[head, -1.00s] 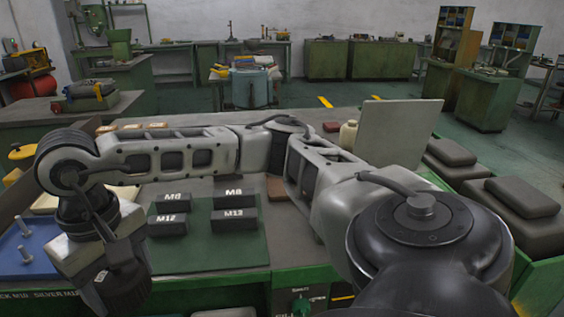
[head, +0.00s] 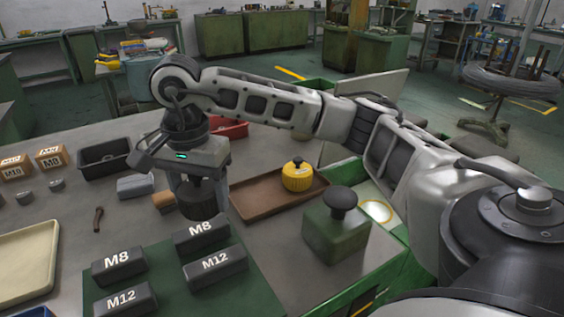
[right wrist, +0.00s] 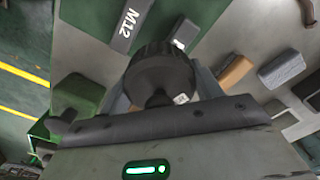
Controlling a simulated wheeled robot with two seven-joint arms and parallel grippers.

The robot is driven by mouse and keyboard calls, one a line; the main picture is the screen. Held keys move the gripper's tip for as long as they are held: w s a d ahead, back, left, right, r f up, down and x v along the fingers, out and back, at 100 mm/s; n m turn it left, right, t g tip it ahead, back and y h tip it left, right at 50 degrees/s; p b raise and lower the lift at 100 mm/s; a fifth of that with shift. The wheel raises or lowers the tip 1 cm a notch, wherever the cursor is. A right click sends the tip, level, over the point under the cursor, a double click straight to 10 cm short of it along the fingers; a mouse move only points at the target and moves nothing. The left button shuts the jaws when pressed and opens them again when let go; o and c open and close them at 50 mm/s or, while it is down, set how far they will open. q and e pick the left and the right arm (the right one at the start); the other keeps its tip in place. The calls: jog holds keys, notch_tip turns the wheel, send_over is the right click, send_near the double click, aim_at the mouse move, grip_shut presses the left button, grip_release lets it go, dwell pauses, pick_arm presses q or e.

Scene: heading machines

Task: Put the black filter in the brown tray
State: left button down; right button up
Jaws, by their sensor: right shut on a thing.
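The black filter (head: 198,203) is a dark ribbed cylinder with a narrower knob. My right gripper (head: 199,188) is shut on it and holds it near the M8 block, left of the brown tray. The filter also shows between the fingers in the right wrist view (right wrist: 160,72). The brown tray (head: 255,203) is a shallow tray right of the gripper. A yellow ribbed filter (head: 298,177) with a black knob stands in its right part. The tray's left part is bare. My left gripper is not in view.
A green box with a black knob (head: 337,228) stands in front of the tray, to its right. Labelled dark blocks (head: 215,263) lie on a green mat. A black bin (head: 104,158) and a cream tray (head: 25,262) are at left. A red bin (head: 228,130) is behind.

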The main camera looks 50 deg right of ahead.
jog(key=w+d+m+b, duration=0.1)
jog(key=w+d+m, duration=0.2)
jog(key=d+m, duration=0.9)
jog(key=m+b, duration=0.2)
jog(key=m, duration=1.8)
send_over(258, 199)
jog(key=f, duration=0.1)
jog(key=shift+m, duration=0.3)
notch_tip(258, 199, down, 9)
jog(key=shift+f+p, duration=0.1)
jog(key=shift+p, duration=0.35)
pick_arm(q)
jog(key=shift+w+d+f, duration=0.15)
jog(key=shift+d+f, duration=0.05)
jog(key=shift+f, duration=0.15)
pick_arm(e)
jog(key=shift+f, duration=0.2)
jog(key=shift+f, duration=0.2)
jog(key=o, duration=1)
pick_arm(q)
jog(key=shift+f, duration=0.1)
pick_arm(e)
jog(key=shift+o, duration=0.2)
jog(key=shift+r, duration=0.1)
